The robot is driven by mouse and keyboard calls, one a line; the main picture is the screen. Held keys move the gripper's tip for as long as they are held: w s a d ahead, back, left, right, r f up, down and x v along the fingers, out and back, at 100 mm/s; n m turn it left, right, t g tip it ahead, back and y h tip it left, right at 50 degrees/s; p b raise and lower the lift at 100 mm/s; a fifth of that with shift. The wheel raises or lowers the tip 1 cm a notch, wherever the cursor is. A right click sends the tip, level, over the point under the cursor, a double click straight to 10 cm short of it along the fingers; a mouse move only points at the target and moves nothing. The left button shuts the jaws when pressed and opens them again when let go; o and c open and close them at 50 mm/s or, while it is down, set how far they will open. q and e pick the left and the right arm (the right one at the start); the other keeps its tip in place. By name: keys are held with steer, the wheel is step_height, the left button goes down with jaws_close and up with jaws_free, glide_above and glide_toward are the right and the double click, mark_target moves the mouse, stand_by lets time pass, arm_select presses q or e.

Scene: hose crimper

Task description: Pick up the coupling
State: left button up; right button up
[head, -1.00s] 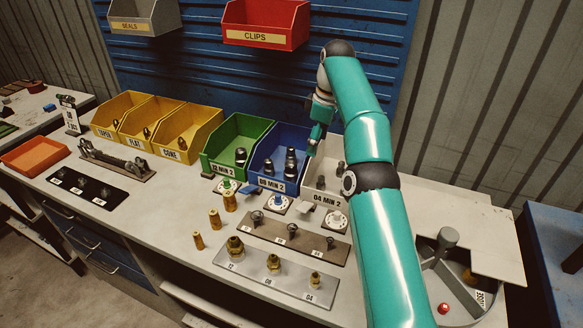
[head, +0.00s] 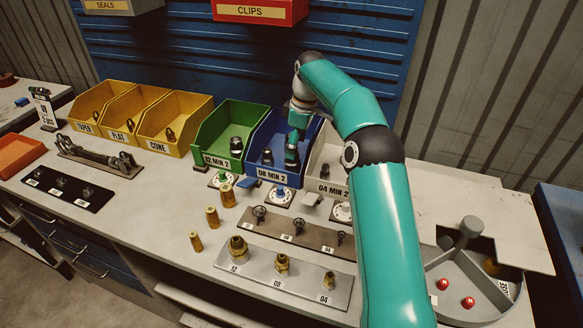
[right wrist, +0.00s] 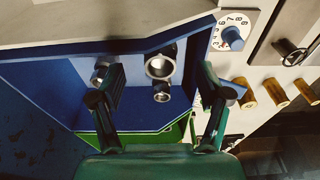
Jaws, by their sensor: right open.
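The blue bin (head: 251,146), labelled "08 MIN 2", holds dark metal couplings. One coupling (head: 267,157) shows at its left front, and others are partly hidden by my right gripper (head: 292,150), which reaches down into the bin. In the right wrist view my right gripper (right wrist: 163,75) is open, with its fingers spread apart. A coupling with a round open end (right wrist: 160,64) lies between the fingers, apart from both. Another coupling end (right wrist: 161,92) shows below it, and one more (right wrist: 100,70) is partly behind the left finger. My left gripper is not in view.
A green bin (head: 208,143) stands left of the blue bin, and a pale bin (head: 322,188) stands right. Knob dials (head: 280,197), brass pieces (head: 212,217) and a fitting plate (head: 232,268) are in front. A red clips bin (head: 262,12) hangs above.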

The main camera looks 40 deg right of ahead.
mark_target(290, 161)
steer(key=shift+w+a+f, duration=0.1)
steer(key=shift+w+f, duration=0.15)
steer(key=shift+f, duration=0.9)
steer(key=shift+w+a+f, duration=0.15)
steer(key=shift+w+f, duration=0.05)
steer(key=shift+f, duration=0.9)
steer(key=shift+w+a+f, duration=0.1)
steer(key=shift+w+f, duration=0.15)
steer(key=shift+f, duration=0.9)
steer(key=c, duration=1.3)
steer(key=shift+r, duration=0.1)
jaws_close()
steer(key=shift+a+r, duration=0.1)
